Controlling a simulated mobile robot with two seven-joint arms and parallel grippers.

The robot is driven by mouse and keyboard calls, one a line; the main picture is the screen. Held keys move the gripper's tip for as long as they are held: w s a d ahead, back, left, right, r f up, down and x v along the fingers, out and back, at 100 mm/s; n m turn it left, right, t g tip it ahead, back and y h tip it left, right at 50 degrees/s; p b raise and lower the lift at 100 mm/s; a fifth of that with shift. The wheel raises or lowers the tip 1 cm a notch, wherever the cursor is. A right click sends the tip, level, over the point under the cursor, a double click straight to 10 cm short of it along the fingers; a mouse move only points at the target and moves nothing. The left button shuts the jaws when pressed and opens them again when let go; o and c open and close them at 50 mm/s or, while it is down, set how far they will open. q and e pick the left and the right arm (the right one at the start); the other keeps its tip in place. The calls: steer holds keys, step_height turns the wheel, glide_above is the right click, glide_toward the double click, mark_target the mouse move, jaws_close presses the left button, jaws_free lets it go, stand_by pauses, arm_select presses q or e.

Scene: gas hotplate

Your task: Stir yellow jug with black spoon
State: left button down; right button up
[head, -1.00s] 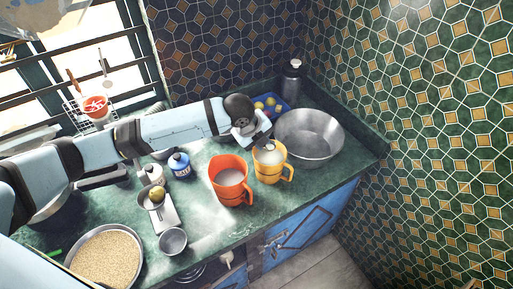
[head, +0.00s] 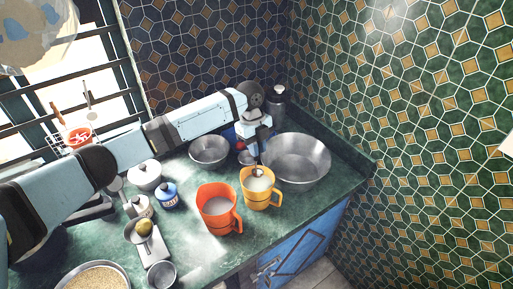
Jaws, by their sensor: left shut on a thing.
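The yellow jug (head: 259,199) stands upright on the green counter, its handle to the right and pale contents inside. My left gripper (head: 259,141) is above the jug and shut on the black spoon (head: 258,164). The spoon shows as a thin dark shape pointing down from the gripper to the jug's mouth. I cannot tell whether its tip touches the contents. My right gripper is not in view.
An orange jug (head: 217,213) with pale contents stands close left of the yellow jug. A wide metal basin (head: 300,168) is close behind it to the right. A metal bowl (head: 208,152), blue salt jar (head: 168,197) and scale (head: 155,246) are further left.

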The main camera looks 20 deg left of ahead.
arm_select(q)
steer(key=shift+r, duration=0.1)
steer(key=shift+s+d+v, duration=0.1)
steer(key=shift+d+v, duration=0.05)
steer(key=shift+v, duration=0.65)
steer(key=shift+s+d+v, duration=0.1)
steer(key=shift+v, duration=0.65)
steer(key=shift+s+d+v, duration=0.1)
steer(key=shift+d+v, duration=0.05)
steer(key=shift+v, duration=0.65)
steer(key=shift+r, duration=0.1)
